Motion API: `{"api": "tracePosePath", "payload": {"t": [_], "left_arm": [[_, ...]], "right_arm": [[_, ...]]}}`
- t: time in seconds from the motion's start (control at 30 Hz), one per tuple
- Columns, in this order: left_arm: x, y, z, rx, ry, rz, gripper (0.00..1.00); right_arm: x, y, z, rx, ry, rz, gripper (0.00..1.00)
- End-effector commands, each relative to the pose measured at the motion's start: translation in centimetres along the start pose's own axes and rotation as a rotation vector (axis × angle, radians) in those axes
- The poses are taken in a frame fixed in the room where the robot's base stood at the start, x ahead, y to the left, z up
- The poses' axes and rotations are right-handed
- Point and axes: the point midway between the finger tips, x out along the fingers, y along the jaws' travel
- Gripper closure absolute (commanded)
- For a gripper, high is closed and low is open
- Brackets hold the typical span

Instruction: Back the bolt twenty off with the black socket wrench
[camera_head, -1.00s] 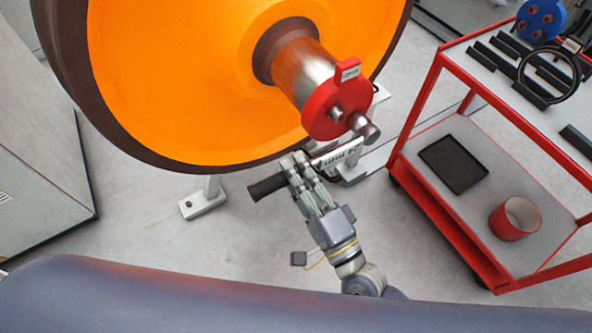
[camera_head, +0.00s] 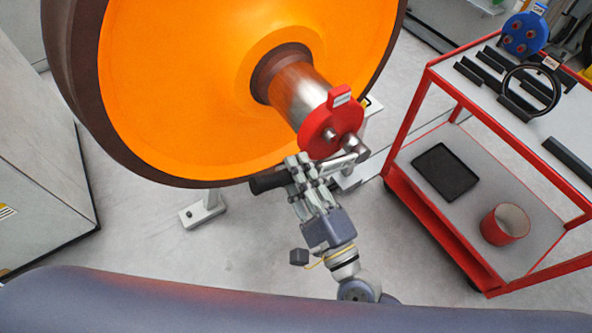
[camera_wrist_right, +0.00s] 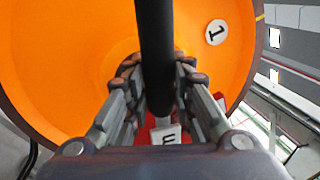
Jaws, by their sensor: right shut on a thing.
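The red end cap (camera_head: 335,115) sits on the silver axle stub of the orange wheel. A small bolt head (camera_head: 330,134) shows on its face; which bolt is number twenty I cannot read. The black socket wrench (camera_head: 266,184) lies across my right gripper (camera_head: 302,172), which is shut on its black handle. The wrench's silver head end reaches the lower right edge of the cap; whether it is seated on a bolt I cannot tell. In the right wrist view the black handle (camera_wrist_right: 155,60) runs upright between the fingers. My left gripper is out of view.
The orange wheel (camera_head: 170,90) fills the upper left. A red trolley (camera_head: 425,205) stands at right, with black bars and a ring on top, a black tray (camera_head: 445,172) and a red cup (camera_head: 505,224) below. A grey cabinet (camera_head: 40,160) is at left. Open floor lies between.

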Motion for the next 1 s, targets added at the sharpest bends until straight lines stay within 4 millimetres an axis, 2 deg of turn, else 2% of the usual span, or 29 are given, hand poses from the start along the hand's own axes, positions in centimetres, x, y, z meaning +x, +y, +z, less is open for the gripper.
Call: {"api": "tracePosePath", "payload": {"t": [0.07, 0.33, 0.73, 1.0], "left_arm": [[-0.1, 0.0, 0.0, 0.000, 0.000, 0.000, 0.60], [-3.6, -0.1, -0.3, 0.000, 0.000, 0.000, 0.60], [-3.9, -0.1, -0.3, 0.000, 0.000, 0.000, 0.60], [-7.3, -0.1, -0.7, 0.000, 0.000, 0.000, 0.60]], "right_arm": [[0.1, -0.3, 0.1, 0.001, 0.000, -0.004, 1.00], [1.0, -3.9, -0.1, 0.174, 0.045, -0.003, 1.00], [1.1, -4.2, -0.4, 0.223, 0.057, -0.004, 1.00], [1.9, -7.6, -1.3, 0.397, 0.102, -0.004, 1.00]]}}
